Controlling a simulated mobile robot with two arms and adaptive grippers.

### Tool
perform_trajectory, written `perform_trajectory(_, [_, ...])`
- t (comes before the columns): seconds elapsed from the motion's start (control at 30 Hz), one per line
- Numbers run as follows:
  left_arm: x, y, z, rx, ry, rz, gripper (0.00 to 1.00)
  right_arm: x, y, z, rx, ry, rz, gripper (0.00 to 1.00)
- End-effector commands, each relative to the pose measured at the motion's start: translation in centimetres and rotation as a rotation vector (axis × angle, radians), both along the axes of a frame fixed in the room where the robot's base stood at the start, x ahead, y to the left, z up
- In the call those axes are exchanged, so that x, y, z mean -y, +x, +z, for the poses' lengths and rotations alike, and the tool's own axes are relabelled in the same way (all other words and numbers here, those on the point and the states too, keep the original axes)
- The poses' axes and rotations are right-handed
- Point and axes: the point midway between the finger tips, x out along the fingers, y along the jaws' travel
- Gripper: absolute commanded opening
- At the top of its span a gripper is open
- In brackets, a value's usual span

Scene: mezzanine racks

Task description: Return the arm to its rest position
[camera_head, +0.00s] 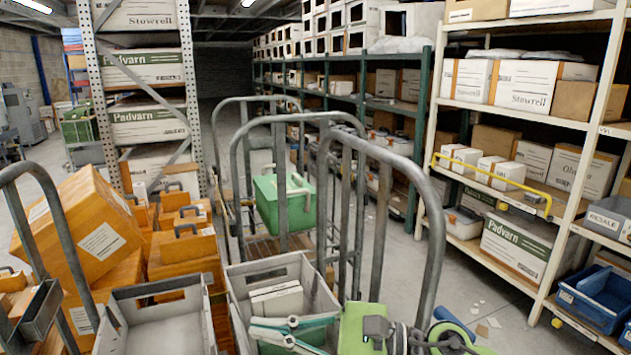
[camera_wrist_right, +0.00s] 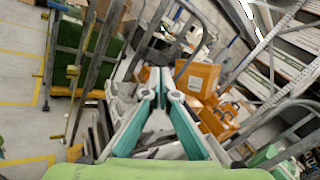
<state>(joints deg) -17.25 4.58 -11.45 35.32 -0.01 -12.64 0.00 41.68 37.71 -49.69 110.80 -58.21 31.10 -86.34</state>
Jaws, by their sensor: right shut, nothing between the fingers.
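My right gripper (camera_head: 252,329) comes in from the lower right in the head view, with a green wrist body and teal fingers. Its fingers are shut with nothing between them. They lie over the front of a grey tote (camera_head: 236,275); whether they touch it I cannot tell. In the right wrist view the closed fingers (camera_wrist_right: 159,76) show at the centre, with grey bins and orange cases beyond them. My left gripper is not in view.
Bent grey cart rails (camera_head: 436,240) rise close to my right arm. A green case (camera_head: 284,203) sits behind the tote, and orange cases (camera_head: 80,235) are stacked left. A cream rack (camera_head: 427,130) stands right, with blue bins (camera_head: 597,297). Floor between cart and rack is mostly clear.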

Motion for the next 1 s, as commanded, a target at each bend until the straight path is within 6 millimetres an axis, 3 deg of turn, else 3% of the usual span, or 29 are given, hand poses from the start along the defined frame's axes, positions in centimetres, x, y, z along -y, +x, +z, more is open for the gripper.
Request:
perform_trajectory(0.07, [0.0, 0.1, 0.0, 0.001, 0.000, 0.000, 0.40, 0.1, 0.8, 2.7, -0.240, 0.228, -0.086, 0.00])
perform_trajectory(0.13, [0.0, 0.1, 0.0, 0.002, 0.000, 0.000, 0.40, 1.5, 2.5, 4.4, -0.463, 0.428, -0.166, 0.00])
perform_trajectory(0.27, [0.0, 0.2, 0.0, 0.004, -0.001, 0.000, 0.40, 6.3, 6.1, 4.4, -0.894, 0.801, -0.311, 0.00])
perform_trajectory(0.37, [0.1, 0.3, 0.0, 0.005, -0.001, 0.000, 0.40, 11.1, 8.2, 1.1, -1.225, 1.091, -0.425, 0.00])
perform_trajectory(0.47, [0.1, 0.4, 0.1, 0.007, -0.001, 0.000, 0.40, 16.0, 8.8, -4.3, -1.538, 1.389, -0.550, 0.00])
perform_trajectory(0.57, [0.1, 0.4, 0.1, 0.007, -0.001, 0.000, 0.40, 20.0, 7.4, -10.8, -1.802, 1.671, -0.678, 0.00])
perform_trajectory(0.7, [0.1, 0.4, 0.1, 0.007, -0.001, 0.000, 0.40, 24.0, 2.6, -19.5, -2.078, 2.051, -0.876, 0.00])
perform_trajectory(0.73, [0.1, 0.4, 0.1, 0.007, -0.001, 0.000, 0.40, 24.6, 1.2, -21.2, 2.117, -2.126, 0.919, 0.00])
perform_trajectory(0.8, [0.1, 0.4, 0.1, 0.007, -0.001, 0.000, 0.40, 25.7, -2.1, -24.6, 1.927, -2.018, 0.899, 0.00])
perform_trajectory(0.9, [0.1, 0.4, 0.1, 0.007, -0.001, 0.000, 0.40, 26.6, -6.7, -28.2, 1.705, -1.896, 0.881, 0.00])
perform_trajectory(1.0, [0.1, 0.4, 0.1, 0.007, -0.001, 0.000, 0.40, 27.1, -10.9, -30.6, 1.526, -1.802, 0.871, 0.00])
